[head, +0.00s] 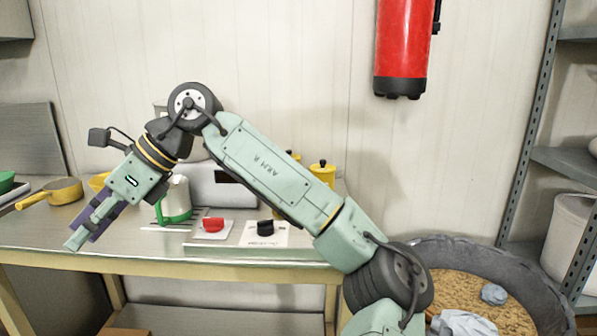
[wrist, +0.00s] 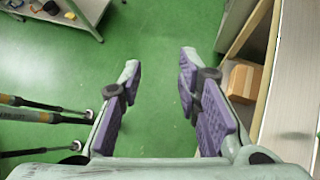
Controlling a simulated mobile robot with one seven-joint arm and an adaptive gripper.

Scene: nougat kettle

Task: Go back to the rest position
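My gripper (head: 88,226) is at the left end of my arm in the head view, pointing down and left by the front edge of the steel table (head: 150,262). In the wrist view my gripper (wrist: 158,88) has its two purple-padded fingers wide apart, with nothing between them and only green floor beyond. My arm reaches across the head view from the lower right.
On the table are a yellow pan (head: 62,191), a white and green kettle (head: 175,198), a red knob (head: 213,225) and a black knob (head: 265,228). A dark round tub (head: 540,290) stands at right by a metal shelf (head: 531,125). A cardboard box (wrist: 245,80) sits under the table.

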